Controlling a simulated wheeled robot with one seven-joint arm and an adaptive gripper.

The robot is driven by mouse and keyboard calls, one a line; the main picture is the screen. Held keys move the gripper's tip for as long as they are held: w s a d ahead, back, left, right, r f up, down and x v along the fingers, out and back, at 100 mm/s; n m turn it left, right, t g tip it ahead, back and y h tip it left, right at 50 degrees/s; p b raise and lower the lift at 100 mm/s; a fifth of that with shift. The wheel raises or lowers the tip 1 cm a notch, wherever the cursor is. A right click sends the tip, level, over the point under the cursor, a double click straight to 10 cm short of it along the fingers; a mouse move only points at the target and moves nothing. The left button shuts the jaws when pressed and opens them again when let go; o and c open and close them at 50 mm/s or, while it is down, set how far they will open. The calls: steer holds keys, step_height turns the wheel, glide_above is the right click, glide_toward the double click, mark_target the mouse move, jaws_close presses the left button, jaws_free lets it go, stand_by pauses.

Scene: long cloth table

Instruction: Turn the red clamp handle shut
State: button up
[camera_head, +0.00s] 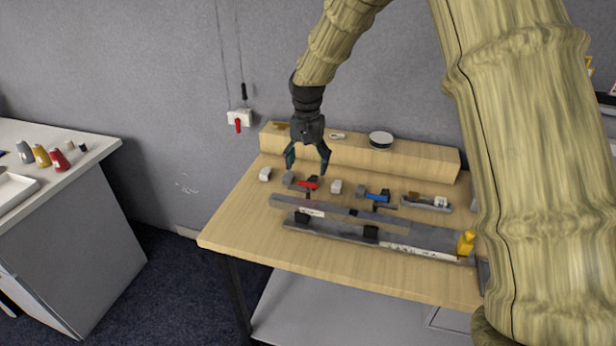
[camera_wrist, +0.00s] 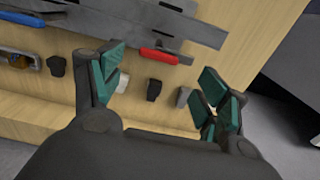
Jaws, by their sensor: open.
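The red clamp handle (camera_head: 308,184) is on a small dark clamp on the wooden table, behind a long grey rail. It also shows in the wrist view (camera_wrist: 158,56), lying beside the grey metal parts, beyond my fingertips. My gripper (camera_head: 307,168) is open and empty, above and behind the red handle in the head view. In the wrist view its green-padded fingers (camera_wrist: 162,76) are spread wide, with the red handle roughly between them in the picture but apart from them. Whether the clamp is open or shut is too small to tell.
A blue-handled clamp (camera_head: 377,196) sits to the right. Small grey and white blocks (camera_head: 336,187) stand near the red handle. Long grey rails (camera_head: 340,213) lie in front. A raised wooden block (camera_head: 420,158) with a round tin (camera_head: 380,140) runs along the back.

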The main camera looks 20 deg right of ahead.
mark_target(308, 183)
steer(key=shift+s+d+f+p, duration=0.1)
steer(key=shift+f+p, duration=0.2)
steer(key=shift+f, duration=1.15)
steer(key=shift+s+f+p, duration=0.1)
steer(key=shift+f+p, duration=0.2)
steer(key=shift+f, duration=1.1)
steer(key=shift+w, duration=0.1)
steer(key=c, duration=1)
